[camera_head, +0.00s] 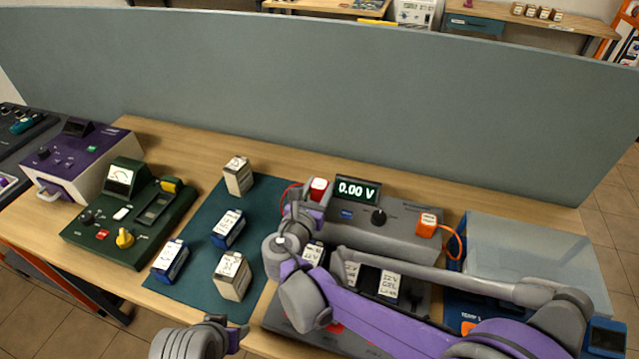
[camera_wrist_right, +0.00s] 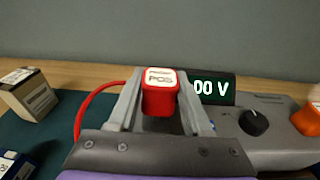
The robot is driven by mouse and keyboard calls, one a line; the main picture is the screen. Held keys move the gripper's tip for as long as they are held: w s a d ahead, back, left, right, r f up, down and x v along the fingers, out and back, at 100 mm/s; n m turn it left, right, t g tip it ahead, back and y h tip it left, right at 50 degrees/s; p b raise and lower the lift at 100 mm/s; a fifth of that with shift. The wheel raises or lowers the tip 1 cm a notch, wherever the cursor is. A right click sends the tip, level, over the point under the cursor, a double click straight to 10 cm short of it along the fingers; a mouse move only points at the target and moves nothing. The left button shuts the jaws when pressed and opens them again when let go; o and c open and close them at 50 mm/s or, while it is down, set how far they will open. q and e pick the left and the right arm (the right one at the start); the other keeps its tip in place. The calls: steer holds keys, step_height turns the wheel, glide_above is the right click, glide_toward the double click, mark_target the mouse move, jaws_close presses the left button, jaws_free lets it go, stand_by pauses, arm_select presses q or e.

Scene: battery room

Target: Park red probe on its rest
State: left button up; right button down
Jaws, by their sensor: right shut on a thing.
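The red probe (camera_head: 319,188), a red block with a white top marked POS, is at the left end of the grey meter (camera_head: 388,237). My right gripper (camera_wrist_right: 160,98) is shut on it, with one finger on each side in the right wrist view. A red cable (camera_wrist_right: 88,108) loops from its left side. The probe's underside and any rest under it are hidden by the gripper, so I cannot tell whether it touches one. The meter display (camera_head: 357,190) reads 0.00 V.
An orange probe (camera_head: 428,224) sits at the meter's right end. Several blue and cream batteries stand on the teal mat (camera_head: 195,275) to the left. A green tester (camera_head: 128,212) stands beyond. A translucent box (camera_head: 535,250) is at right. A grey partition (camera_head: 330,90) stands behind.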

mark_target(319, 197)
arm_select(q)
steer(key=shift+s+f+b, duration=0.2)
steer(key=shift+f+b, duration=0.25)
steer(key=shift+f, duration=0.3)
arm_select(e)
step_height(319, 197, down, 2)
steer(key=shift+f, duration=0.1)
arm_select(q)
steer(key=shift+f, duration=0.15)
stand_by(0.6)
steer(key=shift+s+f+b, duration=0.15)
steer(key=shift+f+b, duration=0.4)
arm_select(e)
steer(key=shift+f, duration=0.6)
steer(key=c, duration=0.6)
jaws_free()
arm_select(q)
steer(key=shift+r, duration=0.15)
arm_select(e)
steer(key=v, duration=1.1)
